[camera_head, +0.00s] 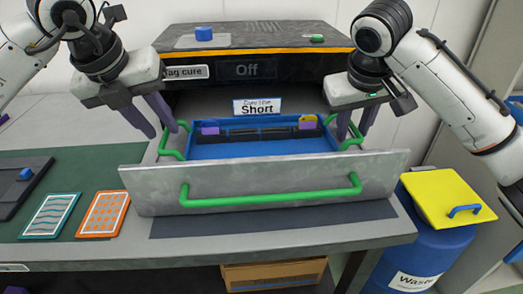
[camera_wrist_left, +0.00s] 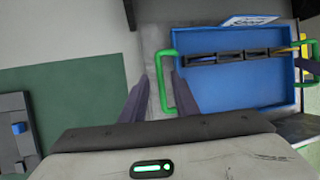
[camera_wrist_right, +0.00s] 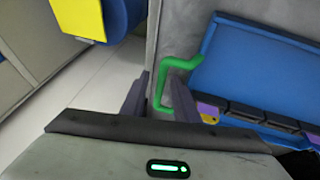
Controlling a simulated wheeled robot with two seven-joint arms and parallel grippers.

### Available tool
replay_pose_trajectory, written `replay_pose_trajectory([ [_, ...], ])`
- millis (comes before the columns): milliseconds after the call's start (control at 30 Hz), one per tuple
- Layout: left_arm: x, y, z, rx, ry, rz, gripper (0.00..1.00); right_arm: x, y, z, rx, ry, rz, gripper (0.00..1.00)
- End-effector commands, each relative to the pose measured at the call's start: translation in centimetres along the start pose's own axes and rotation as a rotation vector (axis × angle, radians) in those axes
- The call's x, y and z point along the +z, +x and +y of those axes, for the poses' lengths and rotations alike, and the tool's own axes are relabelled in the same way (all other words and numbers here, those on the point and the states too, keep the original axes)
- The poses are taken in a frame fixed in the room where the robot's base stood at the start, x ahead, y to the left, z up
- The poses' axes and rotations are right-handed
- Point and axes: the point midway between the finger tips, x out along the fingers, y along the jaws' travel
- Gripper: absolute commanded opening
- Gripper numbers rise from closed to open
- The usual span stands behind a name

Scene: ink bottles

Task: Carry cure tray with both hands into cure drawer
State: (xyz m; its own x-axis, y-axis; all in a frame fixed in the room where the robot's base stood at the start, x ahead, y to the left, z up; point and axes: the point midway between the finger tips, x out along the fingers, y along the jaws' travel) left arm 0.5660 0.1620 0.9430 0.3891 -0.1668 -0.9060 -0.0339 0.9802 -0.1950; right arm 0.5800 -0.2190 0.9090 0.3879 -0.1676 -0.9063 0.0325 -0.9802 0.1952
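The cure tray (camera_head: 262,150) is blue with green side handles and lies inside the open grey cure drawer (camera_head: 262,180). A dark rack with purple and yellow pieces (camera_head: 255,134) sits in the tray. My left gripper (camera_head: 164,131) is open at the tray's left handle (camera_wrist_left: 166,83), with its two fingers on either side of it. My right gripper (camera_head: 354,132) is open at the tray's right handle (camera_wrist_right: 166,80), fingers on either side. I cannot tell whether the fingers touch the handles.
The drawer front has a green bar handle (camera_head: 270,198). The cure unit (camera_head: 250,70) stands behind, its display reading "Off". A blue waste bin (camera_head: 430,235) with a yellow lid stands at right. Teal and orange patterned cards (camera_head: 104,214) lie on the green mat at left.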

Motion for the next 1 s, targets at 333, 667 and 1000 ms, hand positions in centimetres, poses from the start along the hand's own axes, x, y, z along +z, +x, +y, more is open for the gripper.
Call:
replay_pose_trajectory([
  [333, 0.0, -6.9, 0.0, 0.000, 0.001, -0.002, 0.28, 0.0, 0.0, 0.0, 0.000, 0.000, 0.000, 0.28],
  [667, 0.0, -8.4, 0.0, 0.000, 0.000, 0.001, 0.28, -0.1, -1.6, 0.0, 0.000, -0.001, 0.006, 0.28],
  [1000, 0.0, -8.3, 0.0, 0.000, 0.000, 0.001, 0.28, -0.1, -7.9, 0.1, 0.003, 0.001, 0.007, 0.28],
])
